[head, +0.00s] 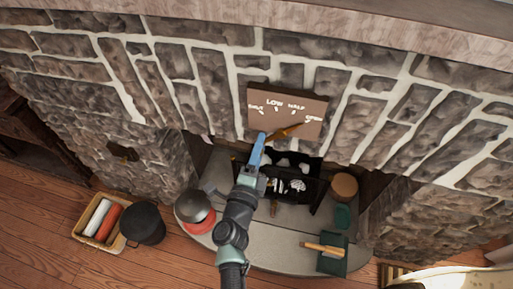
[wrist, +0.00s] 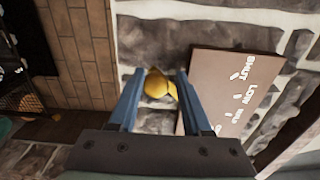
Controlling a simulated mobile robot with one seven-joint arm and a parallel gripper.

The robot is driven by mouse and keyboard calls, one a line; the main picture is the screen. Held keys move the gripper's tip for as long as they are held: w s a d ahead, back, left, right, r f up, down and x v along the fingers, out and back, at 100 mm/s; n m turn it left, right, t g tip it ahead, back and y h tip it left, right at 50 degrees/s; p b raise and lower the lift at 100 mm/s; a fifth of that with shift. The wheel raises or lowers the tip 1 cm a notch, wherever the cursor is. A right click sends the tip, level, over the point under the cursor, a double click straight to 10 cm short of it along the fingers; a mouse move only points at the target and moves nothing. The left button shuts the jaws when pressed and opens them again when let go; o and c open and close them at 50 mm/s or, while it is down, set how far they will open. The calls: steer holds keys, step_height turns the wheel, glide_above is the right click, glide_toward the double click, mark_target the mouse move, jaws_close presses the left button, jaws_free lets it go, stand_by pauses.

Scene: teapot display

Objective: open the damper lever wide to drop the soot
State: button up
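The damper plate (head: 262,122) is a brown board on the stone chimney front, marked SHUT, LOW, HALF and OPEN. An orange-brown lever (head: 285,131) lies across its lower edge in the head view. In the wrist view a rounded brass-yellow knob (wrist: 157,86) shows between my fingertips, with the plate (wrist: 215,75) to its right. My gripper (head: 264,137) reaches up to the plate's lower left; in the wrist view my gripper (wrist: 161,76) has its blue fingers apart, one on each side of the knob. Whether they touch it is unclear. The lever's exact mark is hard to read.
Below the plate is the dark firebox with a black grate (head: 291,187) holding pale and dark lumps. A red-and-grey kettle (head: 196,208), a round brown lidded pot (head: 345,186) and a green dustpan with brush (head: 331,258) stand on the hearth. A black bucket (head: 143,222) stands left.

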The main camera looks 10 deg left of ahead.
steer(key=shift+o, duration=0.8)
steer(key=shift+a, duration=0.2)
steer(key=shift+s, duration=0.1)
steer(key=shift+s, duration=0.25)
steer(key=s, duration=1.2)
steer(key=shift+s+p, duration=0.2)
steer(key=shift+p, duration=0.2)
